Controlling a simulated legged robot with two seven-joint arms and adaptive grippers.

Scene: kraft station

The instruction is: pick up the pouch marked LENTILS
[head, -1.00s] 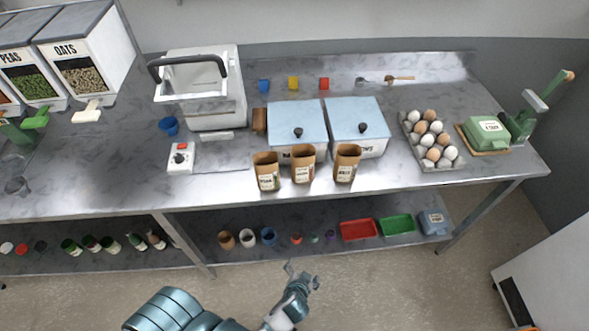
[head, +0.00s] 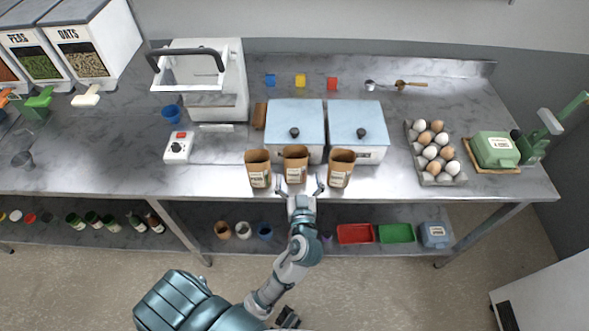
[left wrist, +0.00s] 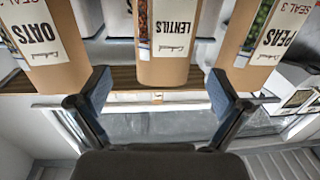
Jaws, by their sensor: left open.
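The pouch marked LENTILS (head: 295,165) is a brown kraft pouch with a white label, upright near the counter's front edge, in the middle of a row of three. Its label reads upside down in the left wrist view (left wrist: 168,55). My left gripper (head: 300,187) is open and empty, just in front of the pouch. In the left wrist view its blue-padded fingers (left wrist: 160,90) stand to either side of the pouch's line, with a gap on each side. I see no contact.
The PEAS pouch (head: 258,170) stands close on the left and the OATS pouch (head: 340,169) close on the right. Two blue-lidded bins (head: 294,115) stand right behind. An egg tray (head: 435,175) is farther right. The lower shelf holds a red tray (head: 355,234).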

